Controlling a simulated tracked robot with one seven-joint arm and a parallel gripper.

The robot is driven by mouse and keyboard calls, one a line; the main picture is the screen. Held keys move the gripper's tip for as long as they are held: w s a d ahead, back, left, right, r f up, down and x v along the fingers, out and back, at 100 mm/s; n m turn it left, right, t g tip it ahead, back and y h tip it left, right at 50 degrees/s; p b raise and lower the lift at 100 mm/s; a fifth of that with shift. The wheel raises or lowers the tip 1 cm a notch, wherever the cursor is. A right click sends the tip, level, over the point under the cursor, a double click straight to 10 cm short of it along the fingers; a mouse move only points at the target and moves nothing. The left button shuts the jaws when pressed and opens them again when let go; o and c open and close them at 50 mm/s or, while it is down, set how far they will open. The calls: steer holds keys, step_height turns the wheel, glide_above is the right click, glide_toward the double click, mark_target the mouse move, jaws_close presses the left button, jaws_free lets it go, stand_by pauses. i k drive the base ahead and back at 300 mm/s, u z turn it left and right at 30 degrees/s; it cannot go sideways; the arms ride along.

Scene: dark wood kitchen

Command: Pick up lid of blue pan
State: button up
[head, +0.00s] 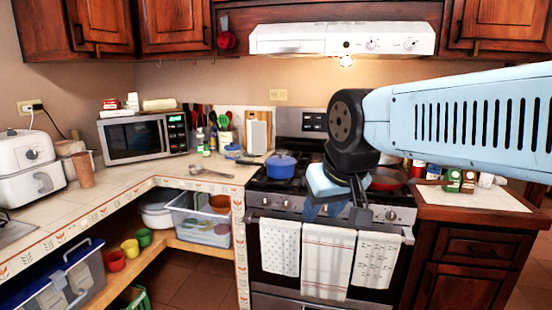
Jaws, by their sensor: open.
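The blue pan (281,171) sits on the left part of the black stove top. Its blue lid (281,159) appears to be on top of it. The boundary between lid and pan is too small to make out clearly. My gripper (334,212) hangs open and pointing down in front of the stove, to the right of the pan in the picture and apart from it. Nothing shows between its fingers. My arm comes in from the right and hides part of the stove's back.
A red pan (388,179) is on the stove's right side, partly behind my arm. Towels (327,262) hang on the oven front. The range hood (342,39) is above the stove.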

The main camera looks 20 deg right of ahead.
mark_target(281, 160)
steer(key=i, duration=1.35)
steer(key=u, duration=0.05)
